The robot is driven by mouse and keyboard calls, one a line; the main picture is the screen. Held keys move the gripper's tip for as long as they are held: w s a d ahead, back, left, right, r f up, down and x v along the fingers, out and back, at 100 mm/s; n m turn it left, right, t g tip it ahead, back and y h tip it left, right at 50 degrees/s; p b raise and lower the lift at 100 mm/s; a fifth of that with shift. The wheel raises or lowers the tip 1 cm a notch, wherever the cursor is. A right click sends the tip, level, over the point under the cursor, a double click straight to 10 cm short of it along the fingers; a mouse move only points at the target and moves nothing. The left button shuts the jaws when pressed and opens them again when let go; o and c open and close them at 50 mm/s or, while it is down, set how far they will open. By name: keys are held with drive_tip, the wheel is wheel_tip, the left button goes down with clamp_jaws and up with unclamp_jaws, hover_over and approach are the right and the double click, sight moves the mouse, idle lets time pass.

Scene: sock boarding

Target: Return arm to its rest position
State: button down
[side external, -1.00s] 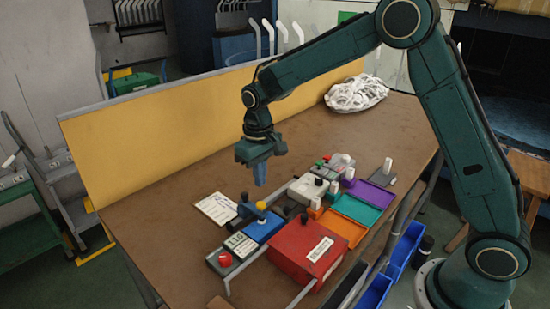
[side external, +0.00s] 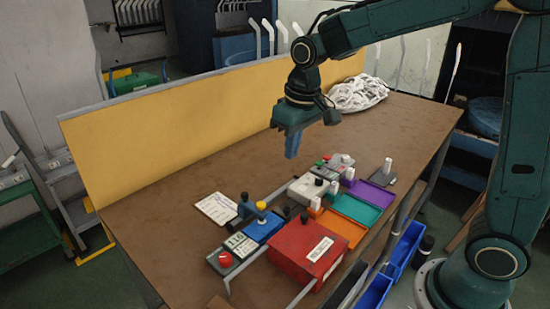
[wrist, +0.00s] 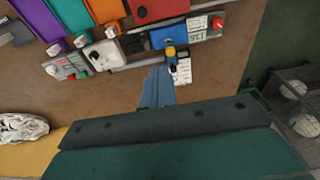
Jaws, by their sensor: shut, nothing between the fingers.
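My gripper (side external: 292,145) hangs above the brown table (side external: 190,180), its blue fingers pointing down and closed together with nothing between them. It is behind the row of devices and clear of them in the side view. In the wrist view the blue fingers (wrist: 157,90) show at the centre, pressed together. The arm reaches in from the right side of the picture.
A red box (side external: 305,250), a blue unit (side external: 263,228) and purple (side external: 370,195), teal (side external: 355,213) and orange (side external: 338,229) trays stand along the front. White cloth (side external: 357,92) lies at the back right. A yellow panel (side external: 190,140) edges the back. The left table is clear.

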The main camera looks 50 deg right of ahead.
drive_tip(key=s+d+r+t, duration=0.1)
drive_tip(key=s+r+t, duration=0.1)
drive_tip(key=s, duration=0.9)
drive_tip(key=s+d+r+t, duration=0.1)
drive_tip(key=s+r, duration=0.2)
drive_tip(key=s, duration=0.8)
drive_tip(key=shift+d+t, duration=0.3)
drive_tip(key=shift+t, duration=0.1)
